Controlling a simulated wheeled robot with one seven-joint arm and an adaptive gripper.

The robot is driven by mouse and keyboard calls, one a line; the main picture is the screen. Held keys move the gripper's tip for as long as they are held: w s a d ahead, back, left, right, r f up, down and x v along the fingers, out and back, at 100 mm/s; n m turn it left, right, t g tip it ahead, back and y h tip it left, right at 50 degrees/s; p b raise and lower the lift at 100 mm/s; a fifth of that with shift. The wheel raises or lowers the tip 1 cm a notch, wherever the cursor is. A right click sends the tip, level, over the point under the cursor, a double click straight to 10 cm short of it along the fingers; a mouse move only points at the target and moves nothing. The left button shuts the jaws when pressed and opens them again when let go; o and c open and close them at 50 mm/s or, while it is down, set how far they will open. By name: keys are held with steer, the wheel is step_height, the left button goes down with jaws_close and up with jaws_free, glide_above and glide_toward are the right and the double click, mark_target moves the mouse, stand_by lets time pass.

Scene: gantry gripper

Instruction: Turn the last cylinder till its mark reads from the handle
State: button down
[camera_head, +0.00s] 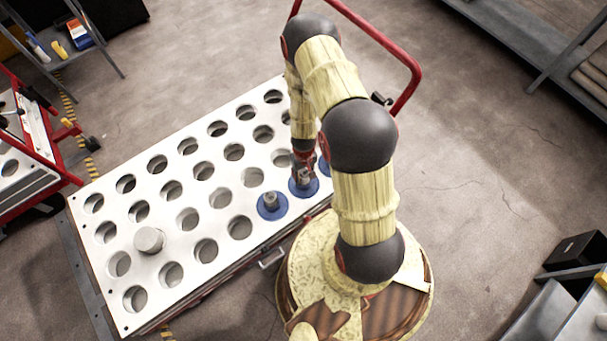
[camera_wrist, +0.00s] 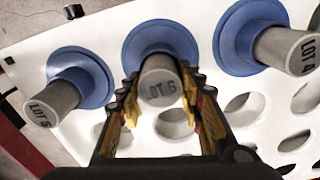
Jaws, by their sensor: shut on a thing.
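My gripper (camera_wrist: 160,82) is shut on the grey cylinder marked LOT 6 (camera_wrist: 158,93), one finger on each side. This cylinder stands in a blue collar (camera_wrist: 160,36) on the white plate. Its mark reads nearly upright in the wrist view. A LOT 5 cylinder (camera_wrist: 42,110) stands to its left and a LOT 4 cylinder (camera_wrist: 300,50) to its right, both in blue collars. In the head view my gripper (camera_head: 303,172) is over the middle collar (camera_head: 302,190) and hides its cylinder. The red handle (camera_head: 408,75) rises at the cart's far right end.
The white plate (camera_head: 105,275) has rows of round holes, mostly empty. A pale cylinder (camera_head: 149,239) without a collar stands near its left end. Another red-framed cart (camera_head: 40,160) is at left, shelves (camera_head: 520,45) at upper right. Open floor lies right of my arm.

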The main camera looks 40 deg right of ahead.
steer(key=shift+m, duration=1.1)
steer(key=shift+m, duration=1.5)
steer(key=shift+m+p, duration=0.4)
steer(key=shift+m, duration=1.1)
steer(key=shift+m, duration=0.3)
steer(key=shift+d+m, duration=0.1)
steer(key=shift+m, duration=1.1)
